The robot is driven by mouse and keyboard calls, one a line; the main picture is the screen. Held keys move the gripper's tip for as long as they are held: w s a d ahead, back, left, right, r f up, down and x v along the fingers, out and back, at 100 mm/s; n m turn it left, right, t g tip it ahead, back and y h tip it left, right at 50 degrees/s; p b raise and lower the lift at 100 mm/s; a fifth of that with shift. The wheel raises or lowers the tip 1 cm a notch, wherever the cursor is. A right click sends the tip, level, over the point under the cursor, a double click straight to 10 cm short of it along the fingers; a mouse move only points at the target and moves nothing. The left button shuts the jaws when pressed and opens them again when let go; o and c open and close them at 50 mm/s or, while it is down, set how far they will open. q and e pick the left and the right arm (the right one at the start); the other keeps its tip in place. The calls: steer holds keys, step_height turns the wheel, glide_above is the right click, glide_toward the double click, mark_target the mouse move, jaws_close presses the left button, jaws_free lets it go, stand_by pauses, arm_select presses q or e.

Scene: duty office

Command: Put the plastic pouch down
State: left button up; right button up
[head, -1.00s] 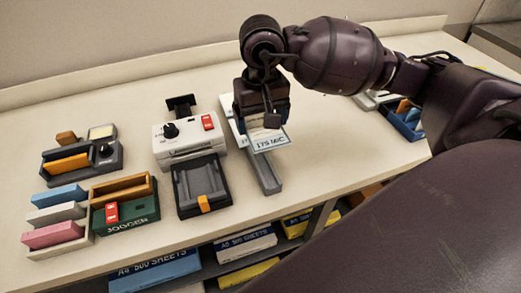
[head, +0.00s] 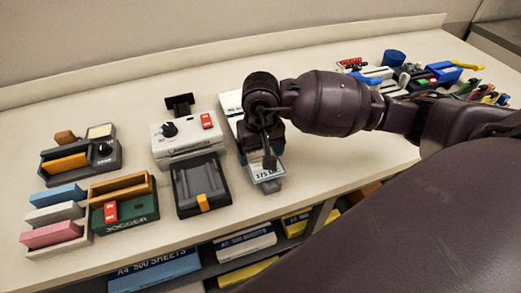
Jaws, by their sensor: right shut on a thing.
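The plastic pouch (head: 267,173) is a pale sheet with a blue edge and "175" printed on it. My right gripper (head: 267,158) is shut on it and hides most of it. The pouch is over a narrow grey tray or base (head: 271,187), whose front end shows below it. I cannot tell whether the pouch touches the tray. My left gripper is not in view.
A white machine (head: 180,133) with a dark front tray stands just left of my right gripper. A green jogger box (head: 127,210), coloured blocks and a grey device (head: 82,155) are further left. Office items crowd the back right. Clear counter lies right of the gripper.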

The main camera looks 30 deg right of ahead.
mark_target(260, 156)
steer(key=shift+f, duration=0.2)
steer(key=o, duration=0.8)
steer(key=shift+r, duration=0.1)
steer(key=shift+r, duration=0.1)
steer(key=shift+w+r, duration=0.1)
steer(key=shift+r, duration=5.95)
